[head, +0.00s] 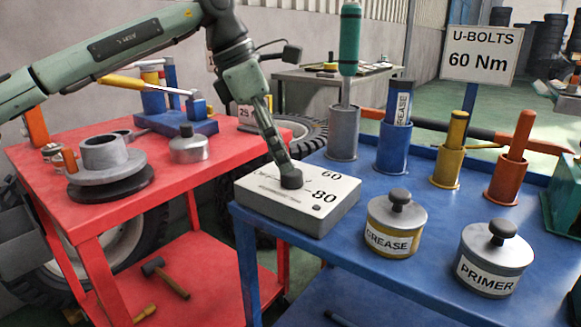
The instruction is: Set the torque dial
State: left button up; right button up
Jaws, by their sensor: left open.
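The torque dial is a pale box (325,206) on the near left corner of the blue cart, with "60" and "80" printed on its top face. A dark round knob (291,180) sits on that face. My left gripper (287,168) reaches down from the upper left, its fingertips right at the knob. The jaws are open; whether they touch the knob I cannot tell. The gripper and arm hide part of the dial's markings. A sign (482,52) behind the cart reads "U-BOLTS 60 Nm". My right gripper does not show.
A GREASE pot (395,228) and a PRIMER pot (492,262) stand right of the dial box. Several coloured holders with tools line the back of the blue cart (420,190). A red cart (140,200) with metal parts stands at left.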

aim_at(292, 178)
pick_arm(q)
jog(key=shift+x, duration=1.9)
jog(key=c, duration=1.2)
